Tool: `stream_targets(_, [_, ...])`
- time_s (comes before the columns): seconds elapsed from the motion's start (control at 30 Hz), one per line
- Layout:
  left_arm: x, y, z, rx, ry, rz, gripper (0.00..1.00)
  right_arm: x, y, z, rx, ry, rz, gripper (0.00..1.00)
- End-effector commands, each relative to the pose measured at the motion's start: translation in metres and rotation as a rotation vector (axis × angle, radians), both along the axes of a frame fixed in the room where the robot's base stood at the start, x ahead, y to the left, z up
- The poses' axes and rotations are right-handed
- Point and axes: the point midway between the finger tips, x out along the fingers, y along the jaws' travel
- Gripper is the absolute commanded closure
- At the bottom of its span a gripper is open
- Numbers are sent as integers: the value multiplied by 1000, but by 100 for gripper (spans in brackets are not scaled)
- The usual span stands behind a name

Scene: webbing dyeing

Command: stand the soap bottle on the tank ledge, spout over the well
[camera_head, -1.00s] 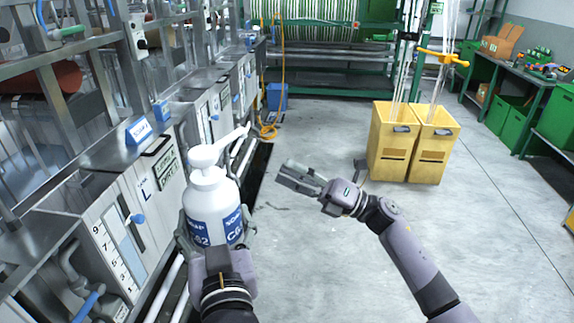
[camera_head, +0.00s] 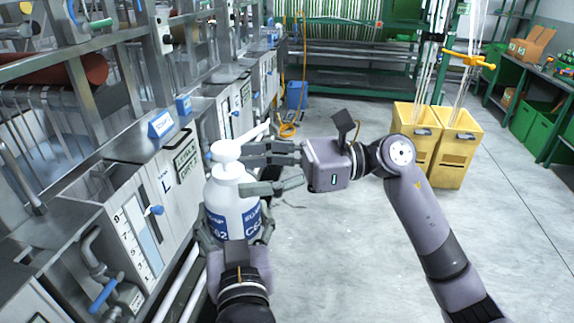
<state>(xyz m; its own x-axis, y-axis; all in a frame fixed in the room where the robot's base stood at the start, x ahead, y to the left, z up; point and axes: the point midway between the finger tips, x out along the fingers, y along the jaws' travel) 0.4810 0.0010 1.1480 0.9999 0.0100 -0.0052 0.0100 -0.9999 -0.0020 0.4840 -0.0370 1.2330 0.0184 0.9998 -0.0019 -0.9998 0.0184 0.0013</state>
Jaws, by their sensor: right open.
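The white soap bottle (camera_head: 232,196) with blue labels is upright in front of the machine, its pump spout pointing up and right, away from the tank. My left gripper (camera_head: 236,226) has its fingers on either side of the bottle's lower body and holds it from the near side. My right gripper (camera_head: 250,172) reaches in from the right, open, with one finger by the pump head and the other across the bottle's shoulder. Whether those fingers touch the bottle is unclear. The steel tank ledge (camera_head: 100,180) runs along the left; the well's inside is not clearly visible.
A blue sign block (camera_head: 161,123) stands on the ledge, with a second blue block (camera_head: 184,104) behind it. Pipes and a blue valve handle (camera_head: 103,294) stick out low on the left. Yellow bins (camera_head: 455,150) stand at right. The middle floor is clear.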

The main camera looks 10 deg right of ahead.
Motion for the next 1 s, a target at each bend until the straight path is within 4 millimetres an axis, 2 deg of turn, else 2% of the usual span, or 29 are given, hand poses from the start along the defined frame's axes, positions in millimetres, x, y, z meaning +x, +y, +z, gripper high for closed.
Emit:
stream_targets(0.1, [0, 0, 4, -3, -9, -1, 91, 0, 19, 1, 2, 0, 1, 38])
stream_targets(0.23, [0, 0, 4, -3, -9, -1, 91, 1, 31, 1, 1, 0, 0, 38])
stream_targets(0.63, [0, 0, 4, -3, -9, -1, 91, 1, 38, 1, 1, 1, -2, 38])
stream_targets(1.0, [0, 0, 4, -3, -9, -1, 91, 1, 37, 0, 1, 1, -2, 63])
